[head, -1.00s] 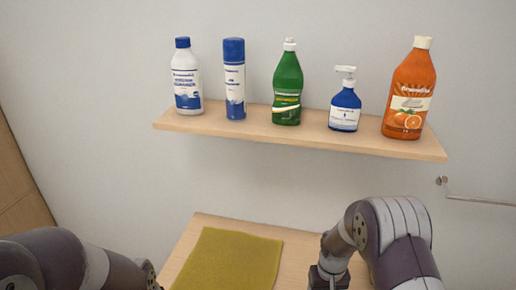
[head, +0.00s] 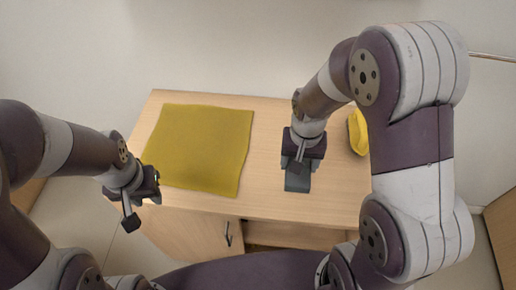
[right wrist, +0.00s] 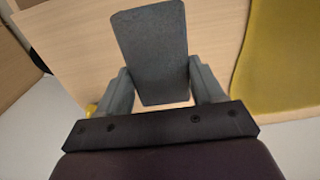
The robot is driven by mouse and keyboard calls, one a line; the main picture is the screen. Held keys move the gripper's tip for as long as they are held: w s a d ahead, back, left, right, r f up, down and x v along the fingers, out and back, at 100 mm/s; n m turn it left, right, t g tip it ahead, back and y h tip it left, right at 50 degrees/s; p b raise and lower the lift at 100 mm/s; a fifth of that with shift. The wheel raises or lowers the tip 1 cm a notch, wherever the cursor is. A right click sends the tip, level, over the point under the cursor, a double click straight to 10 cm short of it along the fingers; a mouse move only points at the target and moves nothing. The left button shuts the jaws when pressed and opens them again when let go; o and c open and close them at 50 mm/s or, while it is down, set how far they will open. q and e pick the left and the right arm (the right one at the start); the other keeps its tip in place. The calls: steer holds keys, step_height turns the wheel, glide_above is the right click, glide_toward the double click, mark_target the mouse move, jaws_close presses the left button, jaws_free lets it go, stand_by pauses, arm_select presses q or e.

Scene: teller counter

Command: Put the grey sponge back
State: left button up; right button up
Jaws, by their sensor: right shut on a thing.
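The grey sponge (right wrist: 152,50) is a flat grey block between the two fingers of my right gripper (right wrist: 160,88) in the right wrist view. In the head view my right gripper (head: 298,172) points down over the right half of the wooden counter, with the grey sponge (head: 297,184) below it. I cannot tell whether the sponge touches the counter top. My left gripper (head: 143,204) is at the counter's front left, beside the yellow cloth, with its fingers apart and nothing seen between them.
A yellow cloth (head: 200,150) lies flat on the left of the wooden counter (head: 265,190). A yellow object (head: 357,132) at the right is partly hidden by my right arm. A cabinet door with a dark handle (head: 228,234) is below. The middle counter strip is clear.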

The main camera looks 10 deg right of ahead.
steer(key=shift+w+a+f, duration=0.35)
steer(key=shift+a+f, duration=0.05)
steer(key=shift+a, duration=0.2)
steer(key=shift+w+a+f, duration=0.3)
steer(key=shift+a+f, duration=0.05)
steer(key=shift+a, duration=0.25)
glide_above(267, 171)
steer(key=f, duration=0.4)
steer(key=shift+d+p, duration=0.2)
steer(key=shift+p, duration=0.1)
steer(key=shift+w+a+f, duration=0.15)
steer(key=shift+a+f, duration=0.05)
steer(key=shift+f, duration=0.05)
steer(key=f, duration=0.3)
steer(key=shift+s+f, duration=0.25)
steer(key=shift+s, duration=0.05)
steer(key=shift+w+f, duration=0.15)
steer(key=shift+w, duration=0.05)
steer(key=shift+s+f, duration=0.1)
steer(key=o, duration=0.7)
arm_select(q)
steer(key=shift+r, duration=0.3)
arm_select(e)
steer(key=shift+o, duration=1.1)
